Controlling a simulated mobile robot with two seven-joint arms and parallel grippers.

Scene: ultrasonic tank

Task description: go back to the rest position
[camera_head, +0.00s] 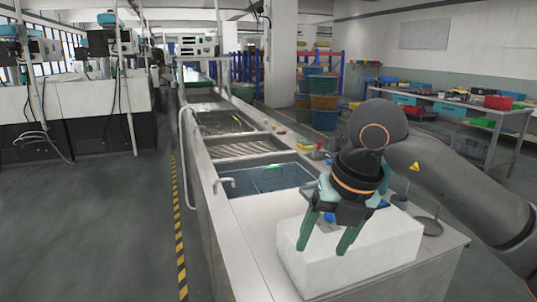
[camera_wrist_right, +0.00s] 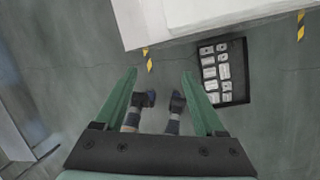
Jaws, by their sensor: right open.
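My right gripper (camera_head: 325,243) comes in from the right in the head view, pointing down with its green fingers spread. It is in front of or above a white block (camera_head: 385,243) on the steel counter; the exact gap is hard to tell. In the right wrist view the same gripper (camera_wrist_right: 159,75) has its fingers apart. My left gripper is not in view.
A blue-lined tank (camera_head: 270,180) is sunk in the long steel counter (camera_head: 240,215), left of my gripper. A curved tap stands at its edge. Grey floor with a yellow-black stripe (camera_head: 179,232) is clear at left. A black tray (camera_wrist_right: 222,72) with white pieces shows in the wrist view.

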